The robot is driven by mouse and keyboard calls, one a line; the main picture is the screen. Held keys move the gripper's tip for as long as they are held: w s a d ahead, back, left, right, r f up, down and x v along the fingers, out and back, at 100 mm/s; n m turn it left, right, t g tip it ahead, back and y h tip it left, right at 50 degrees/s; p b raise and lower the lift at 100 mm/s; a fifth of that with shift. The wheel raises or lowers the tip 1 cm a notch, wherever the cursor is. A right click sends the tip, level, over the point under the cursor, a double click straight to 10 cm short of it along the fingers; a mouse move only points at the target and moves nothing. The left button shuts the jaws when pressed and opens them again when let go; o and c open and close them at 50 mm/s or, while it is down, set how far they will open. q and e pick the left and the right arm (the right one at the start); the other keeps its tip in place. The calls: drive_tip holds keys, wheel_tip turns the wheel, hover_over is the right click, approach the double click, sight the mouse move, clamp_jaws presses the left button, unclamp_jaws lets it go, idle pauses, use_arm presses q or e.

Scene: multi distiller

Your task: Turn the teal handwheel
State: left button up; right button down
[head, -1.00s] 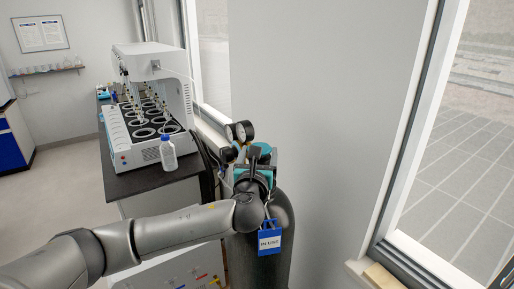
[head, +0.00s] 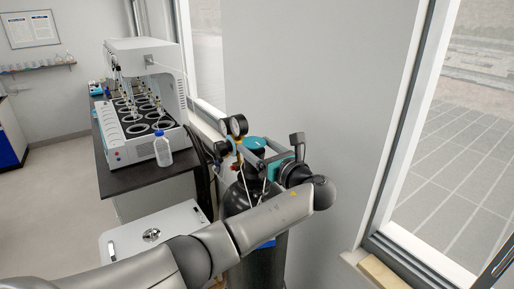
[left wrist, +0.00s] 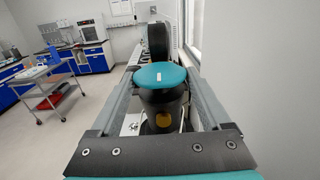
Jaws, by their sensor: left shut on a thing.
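The teal handwheel (head: 256,140) sits on top of a dark gas cylinder (head: 238,197). In the left wrist view the handwheel (left wrist: 160,76) is a round teal disc with a small white mark. My left gripper (head: 256,151) reaches in from the right side of the cylinder, with its arm crossing in front. In the left wrist view its grey fingers (left wrist: 157,82) lie on either side of the handwheel and are shut on it. Part of the wheel's rim is hidden by the fingers. My right gripper is not in view.
Pressure gauges (head: 237,126) stand just left of the handwheel. A black-topped bench (head: 150,178) on the left carries a white distiller (head: 143,65) and a bottle (head: 163,149). A wall and window frame (head: 400,140) stand close on the right.

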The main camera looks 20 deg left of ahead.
use_arm(q)
drive_tip(key=shift+a+g, duration=0.1)
drive_tip(key=shift+g, duration=0.2)
drive_tip(key=o, duration=1.1)
drive_tip(key=shift+w, duration=0.1)
drive_tip(key=shift+c, duration=0.2)
drive_tip(key=b+v, duration=0.2)
drive_tip(key=v, duration=1.3)
drive_tip(key=shift+f+b, duration=0.2)
drive_tip(key=shift+b, duration=0.1)
